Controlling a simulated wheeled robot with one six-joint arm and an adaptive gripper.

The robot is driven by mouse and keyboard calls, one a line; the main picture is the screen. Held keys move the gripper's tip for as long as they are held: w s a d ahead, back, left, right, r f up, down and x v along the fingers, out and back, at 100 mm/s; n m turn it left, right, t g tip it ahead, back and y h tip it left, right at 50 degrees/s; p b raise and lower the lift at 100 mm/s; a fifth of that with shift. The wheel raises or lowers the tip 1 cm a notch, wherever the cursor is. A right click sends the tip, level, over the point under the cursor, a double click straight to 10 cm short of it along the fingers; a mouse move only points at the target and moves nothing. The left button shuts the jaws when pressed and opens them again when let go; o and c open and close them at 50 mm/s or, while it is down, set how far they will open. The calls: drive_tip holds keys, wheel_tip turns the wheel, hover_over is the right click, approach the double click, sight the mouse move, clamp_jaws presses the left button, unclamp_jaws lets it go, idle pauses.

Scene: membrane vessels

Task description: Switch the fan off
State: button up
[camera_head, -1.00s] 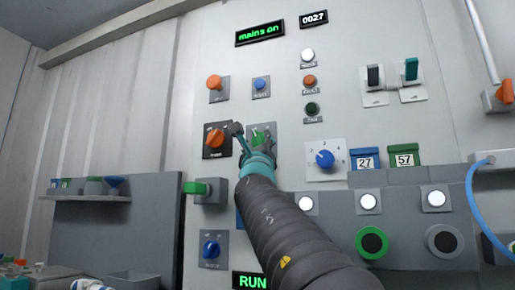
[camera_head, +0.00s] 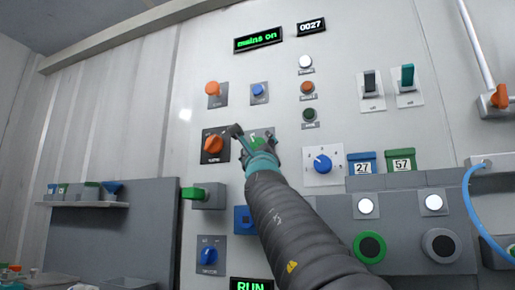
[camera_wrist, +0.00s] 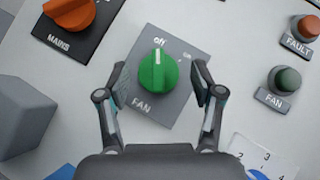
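The fan switch is a green rotary knob (camera_wrist: 157,72) on a grey plate labelled FAN. In the wrist view its white mark points at the word "off". A second, faint label lies to its right on the plate. My gripper (camera_wrist: 160,84) is open, one finger on each side of the knob, with visible gaps to both. In the head view my gripper (camera_head: 254,138) is in front of the knob and hides most of it. The green FAN lamp (camera_wrist: 286,78) looks dark; it also shows in the head view (camera_head: 309,115).
The orange MAINS knob (camera_head: 213,145) is close on the left. The orange FAULT lamp (camera_wrist: 306,27) is at upper right. A grey box with a green handle (camera_head: 205,195) is below left. A blue dial (camera_head: 322,163) is on the right.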

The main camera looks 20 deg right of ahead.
drive_tip(key=shift+f, duration=0.15)
drive_tip(key=v, duration=1.1)
drive_tip(key=shift+s+a+f, duration=0.15)
drive_tip(key=shift+s+f, duration=0.05)
drive_tip(key=shift+s, duration=0.15)
idle(0.3)
